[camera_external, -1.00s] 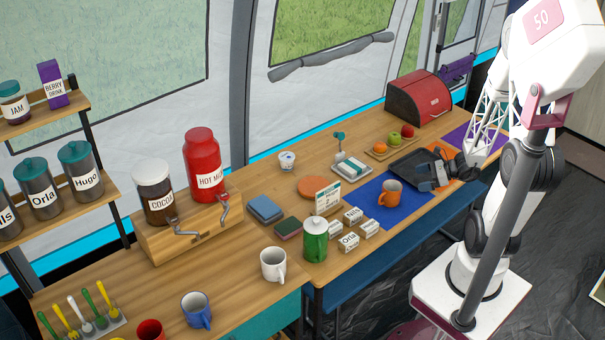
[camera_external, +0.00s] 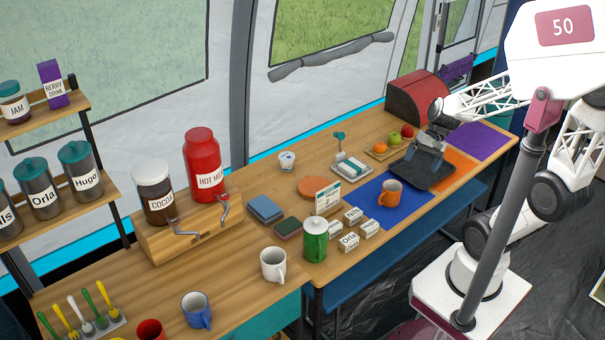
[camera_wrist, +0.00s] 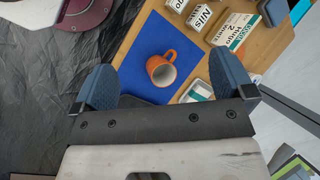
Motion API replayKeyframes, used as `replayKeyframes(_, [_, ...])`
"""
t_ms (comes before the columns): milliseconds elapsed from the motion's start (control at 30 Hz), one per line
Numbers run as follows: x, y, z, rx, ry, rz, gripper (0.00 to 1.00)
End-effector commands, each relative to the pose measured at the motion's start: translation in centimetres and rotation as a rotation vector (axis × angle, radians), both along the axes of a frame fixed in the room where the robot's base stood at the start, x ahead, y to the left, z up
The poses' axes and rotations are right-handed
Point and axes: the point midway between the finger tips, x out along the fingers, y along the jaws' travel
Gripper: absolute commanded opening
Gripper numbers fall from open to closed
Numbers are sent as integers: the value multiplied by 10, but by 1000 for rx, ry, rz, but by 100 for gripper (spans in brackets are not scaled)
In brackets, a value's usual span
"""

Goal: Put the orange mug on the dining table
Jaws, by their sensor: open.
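The orange mug (camera_external: 390,192) stands upright on a blue mat (camera_external: 408,212) on the long wooden table (camera_external: 350,250). In the wrist view the orange mug (camera_wrist: 160,68) shows its open top, with its handle toward the upper right. My gripper (camera_external: 427,163) is over the black tray, behind and to the right of the mug, apart from it. In the wrist view my gripper (camera_wrist: 163,72) has its two blue fingers wide apart with nothing held. The mug appears between and beyond the fingertips.
A black tray (camera_external: 437,178) lies beside the mug. Small name cards (camera_external: 369,228), a green canister (camera_external: 314,242) and a menu card (camera_external: 327,197) stand left of it. Fruit (camera_external: 394,139) and a red bread box (camera_external: 417,97) are behind. A white mug (camera_external: 273,263) stands nearer the left.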

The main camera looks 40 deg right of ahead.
Motion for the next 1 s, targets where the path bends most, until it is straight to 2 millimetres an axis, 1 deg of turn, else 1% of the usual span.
replayKeyframes(33, [-3,3,11,-48,-33,62,100])
replayKeyframes(300, [-17,5,63,-321,-201,384,100])
replayKeyframes(500, [-24,4,96,-478,-301,548,100])
replayKeyframes(600, [-26,3,105,-524,-329,593,100])
replayKeyframes(700, [-27,2,110,-547,-344,615,100])
replayKeyframes(1000, [-27,2,111,-553,-347,619,100])
